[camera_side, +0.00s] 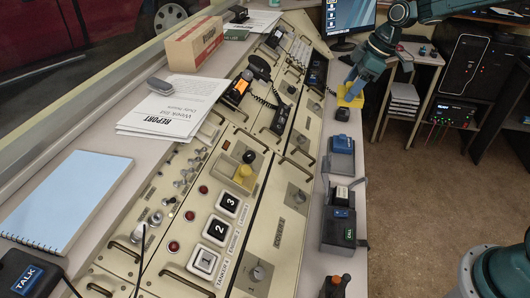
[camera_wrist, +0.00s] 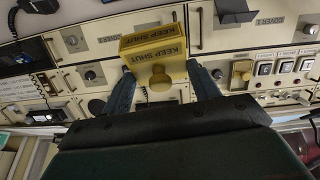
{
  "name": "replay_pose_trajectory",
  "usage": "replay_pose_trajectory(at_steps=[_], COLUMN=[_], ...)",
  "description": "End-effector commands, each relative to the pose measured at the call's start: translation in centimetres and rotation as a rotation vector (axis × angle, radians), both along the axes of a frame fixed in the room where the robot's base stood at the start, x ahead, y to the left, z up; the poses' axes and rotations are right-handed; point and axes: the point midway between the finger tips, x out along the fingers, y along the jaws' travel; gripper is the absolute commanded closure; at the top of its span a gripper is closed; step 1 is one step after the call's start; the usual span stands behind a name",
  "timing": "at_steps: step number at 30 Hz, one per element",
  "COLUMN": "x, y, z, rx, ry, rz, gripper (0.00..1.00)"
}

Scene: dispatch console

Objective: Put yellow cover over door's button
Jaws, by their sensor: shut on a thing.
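A yellow cover (camera_wrist: 153,46) marked KEEP SHUT, with a round yellow knob (camera_wrist: 160,78), is held between the two blue fingers of my gripper (camera_wrist: 160,72). In the side view the yellow cover (camera_side: 350,99) hangs under my gripper (camera_side: 354,83), near the console's right edge. It appears raised over the ledge; the exact gap is unclear. No button is readable as the door's. Big white-framed buttons 1 (camera_side: 205,262), 2 (camera_side: 218,230) and 3 (camera_side: 229,204) stand in a row. Beyond them is a yellow part (camera_side: 243,176) beside a black round knob (camera_side: 249,157).
A blue-topped device (camera_side: 341,145) and a black device (camera_side: 344,205) stand on the ledge nearby. A handset (camera_side: 258,68), papers (camera_side: 165,108), a box (camera_side: 194,43) and a monitor (camera_side: 348,17) lie farther along. Panel handles and knobs stick up from the console.

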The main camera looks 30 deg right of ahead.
Motion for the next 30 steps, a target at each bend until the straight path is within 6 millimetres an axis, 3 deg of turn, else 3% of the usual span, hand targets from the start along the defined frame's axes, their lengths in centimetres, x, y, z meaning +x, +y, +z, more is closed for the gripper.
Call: replay_pose_trajectory(at_steps=[8,16,23,30], x=[0.3,-0.9,-3.4,-7.1], y=[7.7,17.1,24.7,32.2], z=[0.0,-0.1,-0.2,-0.1], rx=[-0.040,-0.072,-0.075,-0.056], ry=[-0.060,-0.151,-0.241,-0.345], rz=[0.259,0.581,0.853,1.125], gripper=[0.62,0.62,0.62,0.62])
